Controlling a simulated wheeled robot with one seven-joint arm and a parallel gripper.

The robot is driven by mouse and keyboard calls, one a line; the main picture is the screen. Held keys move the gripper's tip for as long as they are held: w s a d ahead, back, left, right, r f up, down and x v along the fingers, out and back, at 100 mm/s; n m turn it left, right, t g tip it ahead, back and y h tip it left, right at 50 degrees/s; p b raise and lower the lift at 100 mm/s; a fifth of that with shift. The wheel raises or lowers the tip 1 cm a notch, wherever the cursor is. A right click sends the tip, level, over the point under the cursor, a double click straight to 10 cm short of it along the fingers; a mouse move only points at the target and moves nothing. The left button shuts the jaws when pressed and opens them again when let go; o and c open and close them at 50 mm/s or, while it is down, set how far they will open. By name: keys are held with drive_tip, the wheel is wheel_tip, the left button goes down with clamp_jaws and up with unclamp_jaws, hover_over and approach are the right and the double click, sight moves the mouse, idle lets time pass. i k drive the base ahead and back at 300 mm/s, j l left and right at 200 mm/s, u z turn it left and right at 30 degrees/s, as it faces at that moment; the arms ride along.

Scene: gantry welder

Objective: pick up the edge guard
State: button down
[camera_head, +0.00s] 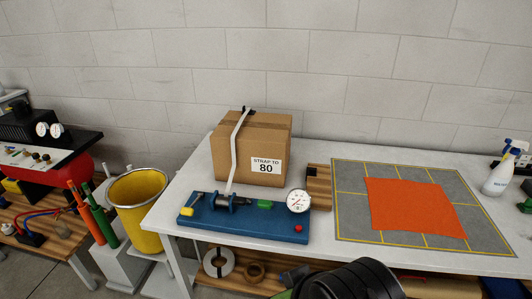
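I cannot clearly single out the edge guard. A small wooden block (318,187) with dark parts stands on the table just right of the cardboard box (222,150); whether a guard sits in it is too small to tell. A small black piece (247,110) shows at the top of the box by the white strap (235,150). The strap runs down the box's front to the blue strapping base (260,228). A dark rounded part of my arm shows at the bottom edge; my gripper's fingers are not in view.
The base carries a round gauge (298,201) and a red button (299,228). An orange cloth (410,205) lies on a grey mat (350,215) at right. A spray bottle (497,178) stands far right. A yellow bin (143,212) is left of the white table (165,212).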

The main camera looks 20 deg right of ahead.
sight(310, 171)
drive_tip(key=i+l+z, duration=0.4)
drive_tip(key=i+l, duration=0.45)
drive_tip(key=i, duration=0.15)
